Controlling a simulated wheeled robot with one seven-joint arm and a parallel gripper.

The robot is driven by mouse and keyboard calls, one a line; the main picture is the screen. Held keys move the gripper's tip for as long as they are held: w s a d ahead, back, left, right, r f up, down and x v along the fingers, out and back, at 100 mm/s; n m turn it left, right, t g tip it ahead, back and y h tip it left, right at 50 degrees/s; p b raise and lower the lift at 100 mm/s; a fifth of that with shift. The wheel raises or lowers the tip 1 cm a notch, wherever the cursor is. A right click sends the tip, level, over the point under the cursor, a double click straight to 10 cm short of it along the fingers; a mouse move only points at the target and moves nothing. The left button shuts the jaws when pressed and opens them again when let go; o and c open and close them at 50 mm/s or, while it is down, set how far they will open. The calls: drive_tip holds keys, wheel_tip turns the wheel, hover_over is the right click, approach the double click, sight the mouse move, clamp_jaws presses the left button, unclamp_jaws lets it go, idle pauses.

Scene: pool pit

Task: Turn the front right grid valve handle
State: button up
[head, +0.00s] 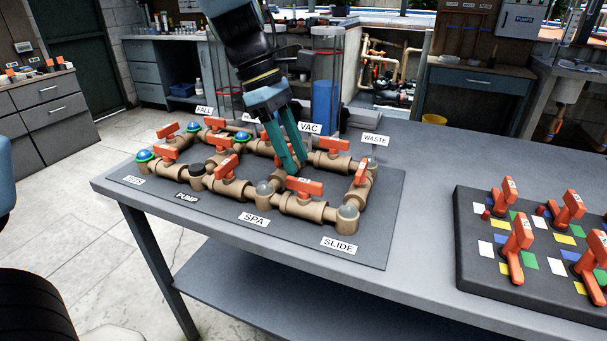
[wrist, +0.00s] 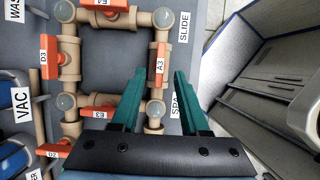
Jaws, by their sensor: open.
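The front right grid valve handle (head: 304,187) is an orange lever on the brass pipe between the SPA and SLIDE labels. It lies along its pipe. In the wrist view the same handle (wrist: 160,64) carries the tag A3. My gripper (head: 295,167) is open and points down just above and behind this handle in the head view. In the wrist view its two green fingers lie on either side of the handle, with gaps visible on both sides. I cannot tell whether the fingertips reach down to handle height.
The pipe grid stands on a dark board (head: 376,240) with several other orange handles close by, including one at the right side (head: 362,172). A second dark panel (head: 478,268) with orange levers and coloured squares stands to the right. Bare grey tabletop (head: 425,205) separates them.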

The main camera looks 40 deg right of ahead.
sight(304, 180)
drive_tip(key=shift+x, duration=2.3)
drive_tip(key=shift+w, duration=0.1)
clamp_jaws()
